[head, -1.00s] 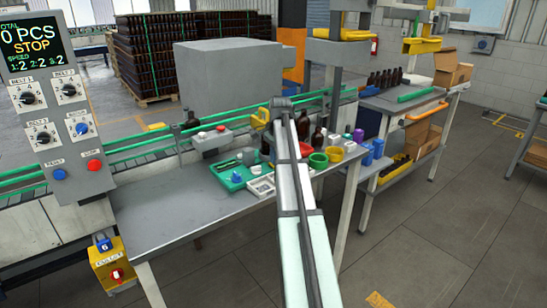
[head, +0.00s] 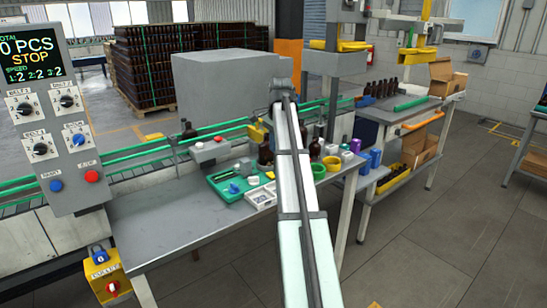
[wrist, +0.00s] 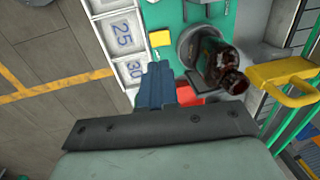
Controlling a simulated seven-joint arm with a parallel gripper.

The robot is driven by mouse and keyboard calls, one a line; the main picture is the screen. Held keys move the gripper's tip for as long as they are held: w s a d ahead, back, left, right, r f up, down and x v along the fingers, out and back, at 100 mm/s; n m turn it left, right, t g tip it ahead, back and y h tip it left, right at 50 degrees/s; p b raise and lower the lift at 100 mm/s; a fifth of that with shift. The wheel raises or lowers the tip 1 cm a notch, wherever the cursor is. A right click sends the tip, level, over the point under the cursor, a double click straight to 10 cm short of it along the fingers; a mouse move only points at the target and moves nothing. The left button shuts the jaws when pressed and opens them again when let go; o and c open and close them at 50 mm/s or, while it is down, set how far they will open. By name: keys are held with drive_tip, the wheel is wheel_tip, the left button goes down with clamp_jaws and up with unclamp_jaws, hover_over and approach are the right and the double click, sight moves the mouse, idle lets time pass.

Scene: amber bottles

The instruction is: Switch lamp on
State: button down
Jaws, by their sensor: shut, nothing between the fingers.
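No lamp is clearly recognisable. A grey control panel (head: 62,110) stands at the left in the head view, with a screen reading STOP. It carries several black rotary knobs, a blue knob switch (head: 78,141), a blue button (head: 56,185) and a red button (head: 91,176); the small labels are hard to read. My arm reaches over the bench, well right of the panel, and hides my gripper in the head view. In the wrist view my gripper (wrist: 157,72) shows blue fingers, shut and empty, above number cards (wrist: 124,38) and a red part (wrist: 186,96).
A brown bottle (wrist: 214,62) and yellow handle (wrist: 284,78) are close to my gripper. A yellow switch box (head: 105,272) hangs below. The bench's front left is clear.

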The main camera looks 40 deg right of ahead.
drive_tip(key=shift+s+r, duration=0.15)
drive_tip(key=shift+r, duration=0.9)
drive_tip(key=shift+s+r, duration=0.15)
drive_tip(key=shift+r, duration=0.85)
drive_tip(key=shift+w, duration=0.75)
drive_tip(key=shift+f, duration=0.1)
approach(269, 172)
drive_tip(key=f, duration=0.5)
drive_tip(key=shift+w+f, duration=0.15)
drive_tip(key=shift+w, duration=0.15)
drive_tip(key=shift+w+f, duration=0.1)
drive_tip(key=shift+f, duration=0.65)
